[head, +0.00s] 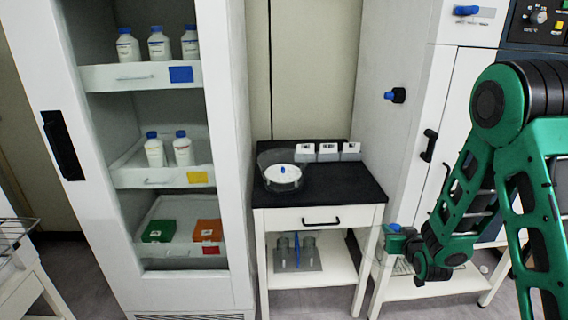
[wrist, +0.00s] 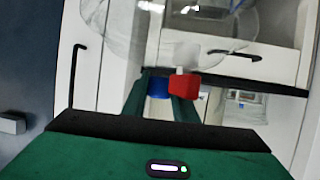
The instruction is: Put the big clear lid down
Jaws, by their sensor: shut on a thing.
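In the wrist view my gripper (wrist: 160,86) is shut on a small blue part between its two green fingers. The big clear lid (wrist: 118,28) shows there as a see-through curved shape beyond the fingers, and the blue part seems to be its grip. A red piece sits beside the fingers, and I cannot tell what it belongs to. In the head view my gripper (head: 396,232) is low at the right, just right of the black-topped table; the lid is hard to make out there.
The black-topped table (head: 330,195) holds a clear round vessel (head: 268,177) with a white disc inside and several small white-labelled blocks behind. Its front right is bare. An open shelf cabinet (head: 228,150) with bottles and boxes stands left. A tall white cabinet (head: 385,60) stands right.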

